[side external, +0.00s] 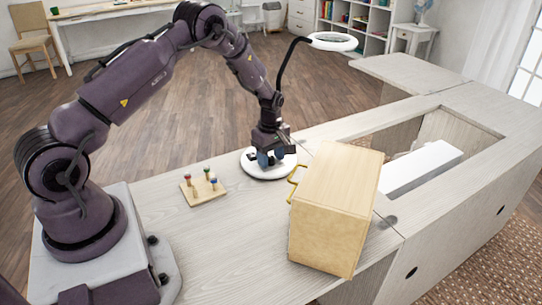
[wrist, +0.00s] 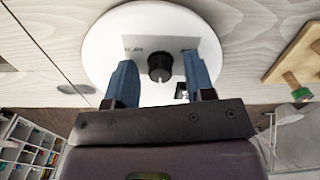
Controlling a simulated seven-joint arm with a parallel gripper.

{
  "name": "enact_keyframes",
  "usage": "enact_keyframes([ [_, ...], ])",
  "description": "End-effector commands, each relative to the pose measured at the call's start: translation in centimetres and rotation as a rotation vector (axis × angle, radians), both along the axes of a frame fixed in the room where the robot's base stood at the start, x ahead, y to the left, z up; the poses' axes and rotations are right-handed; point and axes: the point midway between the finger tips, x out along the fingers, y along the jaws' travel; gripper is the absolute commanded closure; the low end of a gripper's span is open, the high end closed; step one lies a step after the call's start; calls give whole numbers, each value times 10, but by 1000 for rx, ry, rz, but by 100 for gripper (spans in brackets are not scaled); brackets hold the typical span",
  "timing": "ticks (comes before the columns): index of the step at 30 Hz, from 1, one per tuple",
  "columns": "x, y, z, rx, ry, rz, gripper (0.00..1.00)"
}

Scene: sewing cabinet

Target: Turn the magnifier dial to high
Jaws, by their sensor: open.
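The magnifier lamp has a round white base (side external: 250,163) on the cabinet top, a thin black curved neck and a white ring head (side external: 333,41) up at the back. In the wrist view the base (wrist: 100,50) carries a plate with a small black dial (wrist: 160,68). Lettering lies left of the dial, too small to read surely. My gripper (side external: 268,160) is right over the base, pointing down. In the wrist view my gripper (wrist: 157,80) is open, with one blue finger on each side of the dial and a gap to each.
A wooden board with colored pegs (side external: 203,188) lies left of the lamp base. A wooden box with a yellow handle (side external: 336,200) stands close on the right. Beyond it is a cabinet opening with a white block (side external: 421,168). The front left tabletop is clear.

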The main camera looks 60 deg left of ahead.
Motion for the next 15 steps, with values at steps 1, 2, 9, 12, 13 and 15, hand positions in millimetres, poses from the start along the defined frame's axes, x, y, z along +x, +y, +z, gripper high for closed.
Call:
enact_keyframes([
  [1,0,0,0,0,0,0,51],
  [2,0,0,0,0,0,0,55],
  [9,0,0,0,0,0,0,100],
  [12,0,0,0,0,0,-3,100],
  [13,0,0,0,0,0,-5,100],
  [15,0,0,0,0,0,-14,100],
])
